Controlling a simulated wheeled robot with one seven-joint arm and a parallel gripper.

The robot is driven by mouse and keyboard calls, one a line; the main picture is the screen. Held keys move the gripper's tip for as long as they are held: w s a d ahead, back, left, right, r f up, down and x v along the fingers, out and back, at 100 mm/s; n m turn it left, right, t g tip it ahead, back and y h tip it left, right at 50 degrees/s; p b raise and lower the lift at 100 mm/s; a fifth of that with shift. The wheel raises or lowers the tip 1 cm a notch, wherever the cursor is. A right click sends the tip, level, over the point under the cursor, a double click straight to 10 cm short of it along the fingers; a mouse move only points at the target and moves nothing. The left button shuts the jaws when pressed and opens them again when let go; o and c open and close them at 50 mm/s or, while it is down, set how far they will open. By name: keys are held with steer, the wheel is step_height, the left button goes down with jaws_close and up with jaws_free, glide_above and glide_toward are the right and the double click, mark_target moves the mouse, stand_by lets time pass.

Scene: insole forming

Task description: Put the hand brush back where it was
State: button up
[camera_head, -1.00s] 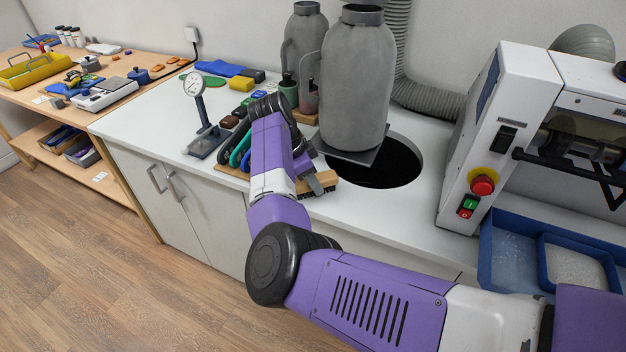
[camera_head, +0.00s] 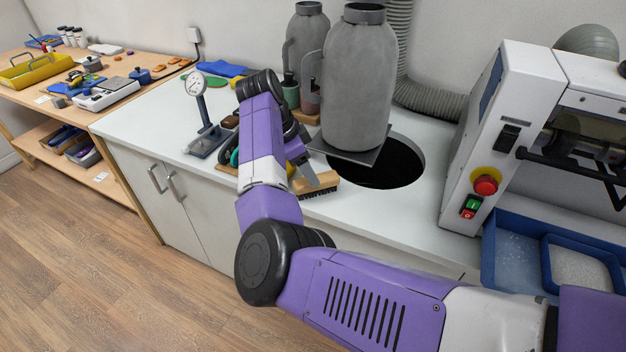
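The hand brush (camera_head: 321,187) has a light wooden back and dark bristles along its front side. It is at the front edge of the white counter (camera_head: 345,204), in front of the grey canister. My gripper (camera_head: 310,176) is at the brush, its grey finger overlapping the brush's upper left part. I cannot tell whether the finger touches the brush. The other finger and the gap between them are hidden, so the opening does not show.
A tall grey canister (camera_head: 357,85) stands on a dark plate beside a round black hole (camera_head: 389,166) in the counter. A dial gauge on a stand (camera_head: 206,125) is left of my arm. A white machine (camera_head: 511,130) stands right.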

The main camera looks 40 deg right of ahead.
steer(key=v, duration=0.7)
steer(key=shift+b, duration=0.35)
